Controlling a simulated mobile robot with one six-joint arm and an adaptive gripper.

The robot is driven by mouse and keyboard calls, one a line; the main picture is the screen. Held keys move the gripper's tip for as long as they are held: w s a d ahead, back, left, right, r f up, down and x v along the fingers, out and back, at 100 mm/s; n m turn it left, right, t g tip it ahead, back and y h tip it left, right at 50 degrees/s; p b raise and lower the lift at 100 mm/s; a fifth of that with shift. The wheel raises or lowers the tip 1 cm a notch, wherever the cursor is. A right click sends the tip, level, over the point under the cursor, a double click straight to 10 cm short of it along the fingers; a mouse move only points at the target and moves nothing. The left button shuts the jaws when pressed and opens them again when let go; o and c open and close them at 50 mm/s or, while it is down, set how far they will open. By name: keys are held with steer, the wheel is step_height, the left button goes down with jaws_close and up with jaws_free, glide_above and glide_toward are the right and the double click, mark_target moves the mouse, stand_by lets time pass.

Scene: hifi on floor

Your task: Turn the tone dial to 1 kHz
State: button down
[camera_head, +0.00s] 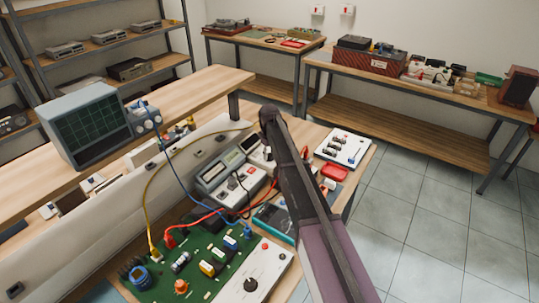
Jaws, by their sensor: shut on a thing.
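My arm (305,180) reaches from the bottom edge up to a dark joint near the middle of the view. My gripper cannot be made out; it seems hidden behind the arm. No marking that identifies the tone dial is readable. A black knob (250,285) sits on the pale panel beside the green circuit board (207,277) at the front. A grey bench instrument (213,178) with a display and small controls stands behind the board, left of my arm. What lies directly behind my arm is hidden.
Blue, red and yellow leads cross the bench around the board. A grey oscilloscope (87,123) stands on the raised shelf. A white panel with small parts (342,148) and a red tray (335,172) lie right of my arm. The tiled floor (430,225) at right is clear.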

steer(key=shift+m, duration=0.3)
steer(key=m, duration=0.4)
steer(key=shift+s, duration=0.1)
steer(key=m, duration=0.4)
stand_by(0.3)
stand_by(0.4)
steer(key=shift+c, duration=1.7)
jaws_free()
steer(key=shift+r, duration=0.15)
